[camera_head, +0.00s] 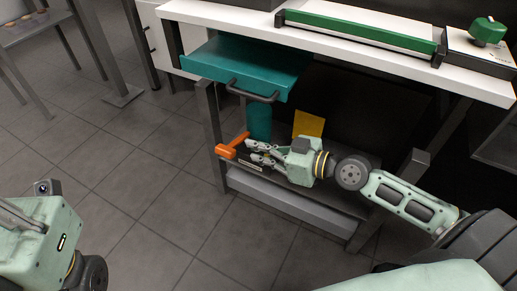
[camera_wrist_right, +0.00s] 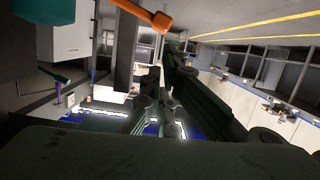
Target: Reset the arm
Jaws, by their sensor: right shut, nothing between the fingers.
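My right arm reaches in from the right in the head view. Its gripper (camera_head: 258,152) points left at the lower shelf (camera_head: 245,172) of the workbench. The jaws are shut and hold nothing. An orange-handled thing (camera_head: 231,147) lies just left of the fingertips; I cannot tell whether they touch it. It also shows near the top of the right wrist view (camera_wrist_right: 150,16).
Above the right gripper, a teal drawer (camera_head: 245,66) with a dark handle (camera_head: 252,96) sticks out under the white bench top (camera_head: 235,17). A yellow piece (camera_head: 308,123) stands behind the gripper. Dark table legs frame the shelf. The tiled floor (camera_head: 150,210) at left is clear.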

